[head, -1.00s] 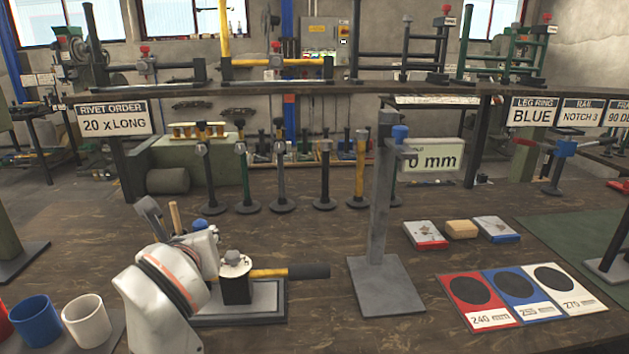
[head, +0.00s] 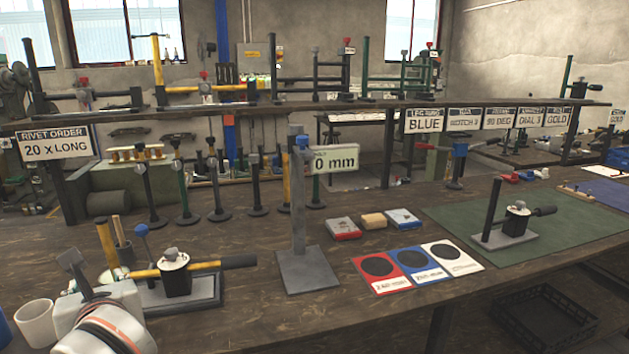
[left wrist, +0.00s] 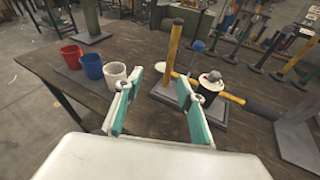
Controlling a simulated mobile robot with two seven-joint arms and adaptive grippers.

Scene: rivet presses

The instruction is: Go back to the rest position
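My left gripper (head: 76,264) is at the lower left of the head view, with its white wrist in front of the bench. In the left wrist view its teal-padded fingers (left wrist: 158,92) are apart with nothing between them. Beyond them stands a rivet press with a black block (head: 176,277), white round top, yellow lever with black grip and blue-knobbed rod. The press also shows in the left wrist view (left wrist: 209,88), beside the right finger and apart from it. My right gripper is in neither view.
The wooden bench (head: 240,325) bears a grey stand (head: 308,270), colored cards (head: 422,263), small boxes (head: 343,227) and a green mat (head: 590,225) with another press (head: 517,217). Red (left wrist: 71,56), blue (left wrist: 93,66) and white (left wrist: 114,74) cups stand left of the gripper. A black crate (head: 545,325) is at lower right.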

